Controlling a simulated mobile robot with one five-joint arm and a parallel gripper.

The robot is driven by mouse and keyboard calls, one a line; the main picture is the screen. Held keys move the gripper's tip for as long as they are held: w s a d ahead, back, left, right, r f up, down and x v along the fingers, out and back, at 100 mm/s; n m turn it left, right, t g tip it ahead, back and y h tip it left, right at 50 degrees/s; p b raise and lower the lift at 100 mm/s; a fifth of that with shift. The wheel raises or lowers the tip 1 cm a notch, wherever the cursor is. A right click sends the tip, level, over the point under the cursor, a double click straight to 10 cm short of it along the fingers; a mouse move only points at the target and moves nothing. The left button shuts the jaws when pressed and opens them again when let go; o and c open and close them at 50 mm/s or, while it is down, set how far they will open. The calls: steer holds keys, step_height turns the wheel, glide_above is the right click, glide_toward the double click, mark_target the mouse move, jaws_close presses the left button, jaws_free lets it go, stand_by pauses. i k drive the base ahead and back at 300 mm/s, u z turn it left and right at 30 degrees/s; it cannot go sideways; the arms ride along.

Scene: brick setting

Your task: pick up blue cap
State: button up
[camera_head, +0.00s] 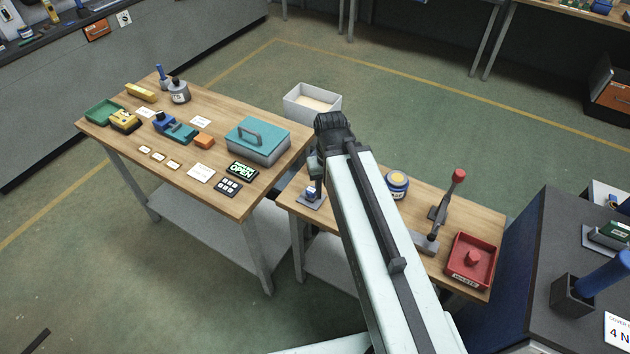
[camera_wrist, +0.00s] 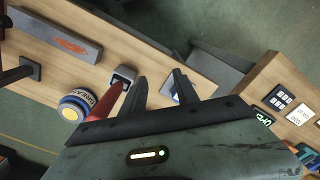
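A small blue piece, which looks like the blue cap (camera_head: 311,189), sits on a small grey plate (camera_head: 311,201) at the left end of the nearer wooden table. In the wrist view, blue shows beside the right finger on a pale piece, partly hidden by the finger. My gripper (camera_wrist: 158,76) is open, with its two dark fingers apart and nothing held between them. In the head view my gripper's dark end is above the table, close to the small plate; its fingertips are hidden there.
A blue grease jar (camera_head: 397,184), a lever with a red knob (camera_head: 459,175) and a red tray (camera_head: 486,272) share the table. A red-handled tool (camera_wrist: 106,100) lies left of my fingers. The left table holds a teal-lidded box (camera_head: 257,141) and several small items.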

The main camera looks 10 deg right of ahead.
mark_target(310, 191)
steer(key=z, duration=0.1)
steer(key=i, duration=0.2)
steer(key=u, duration=0.2)
steer(key=k, duration=1.65)
steer(key=u, duration=0.9)
steer(key=i, duration=1.05)
steer(key=z, duration=1.4)
